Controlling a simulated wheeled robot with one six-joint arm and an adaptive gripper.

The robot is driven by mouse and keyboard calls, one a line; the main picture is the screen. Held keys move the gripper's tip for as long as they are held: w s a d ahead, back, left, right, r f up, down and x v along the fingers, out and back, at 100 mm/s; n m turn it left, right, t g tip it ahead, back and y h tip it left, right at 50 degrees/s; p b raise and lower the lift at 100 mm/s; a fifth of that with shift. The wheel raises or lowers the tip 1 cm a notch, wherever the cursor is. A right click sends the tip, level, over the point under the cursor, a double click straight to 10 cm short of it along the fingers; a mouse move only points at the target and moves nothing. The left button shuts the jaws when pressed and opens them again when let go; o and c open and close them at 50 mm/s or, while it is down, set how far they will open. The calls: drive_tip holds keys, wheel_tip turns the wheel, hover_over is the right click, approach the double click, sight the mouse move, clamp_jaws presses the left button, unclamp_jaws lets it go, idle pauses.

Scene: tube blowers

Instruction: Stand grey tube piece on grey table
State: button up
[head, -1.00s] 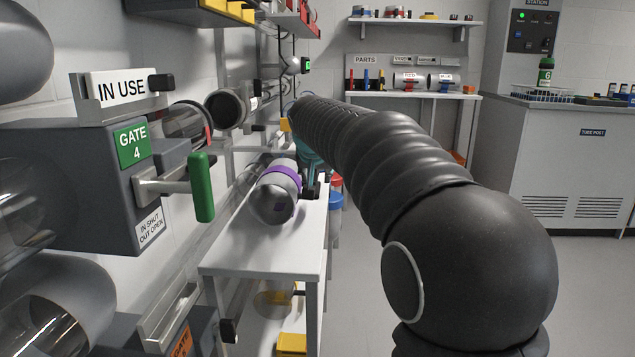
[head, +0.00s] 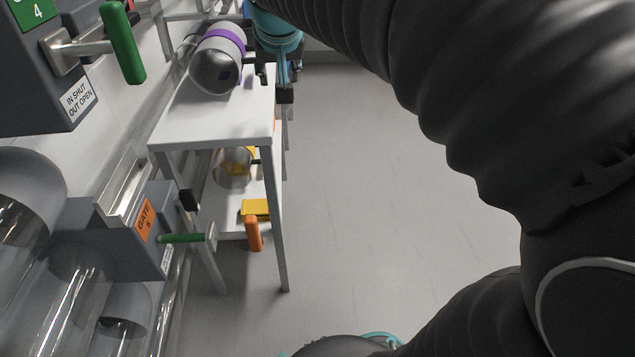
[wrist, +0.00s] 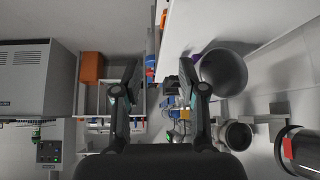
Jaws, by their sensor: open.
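A grey tube piece with a purple band (head: 216,72) lies on its side on the pale grey table (head: 195,122), toward its far part. A large dark grey round shape with a bit of purple beside it, likely its end (wrist: 225,70), shows right of the fingers in the wrist view. My gripper (head: 274,82) is beside the table's right edge, just right of the tube piece. In the wrist view my gripper (wrist: 163,92) has its fingers wide apart with nothing held between them. Whether a finger touches the tube piece cannot be told.
A gate box with a green handle (head: 122,42) juts out at upper left, and the Gate 5 box (head: 145,232) sits lower, left of the table. Floor (head: 400,210) right of the table is clear.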

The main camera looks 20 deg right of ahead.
drive_tip(key=s+f+n+g, duration=0.1)
drive_tip(key=s+f, duration=0.6)
drive_tip(key=s, duration=0.4)
drive_tip(key=s+a+f+n+y, duration=0.1)
drive_tip(key=s+f, duration=0.7)
drive_tip(key=s, duration=0.4)
drive_tip(key=shift+a+f+g+y, duration=0.2)
drive_tip(key=shift+a+g+y, duration=0.1)
drive_tip(key=shift+g, duration=0.1)
drive_tip(key=shift+s+r, duration=0.1)
wheel_tip(320, 180, up, 6)
drive_tip(key=p, duration=0.6)
drive_tip(key=shift+r+p, duration=0.25)
drive_tip(key=shift+p, duration=0.05)
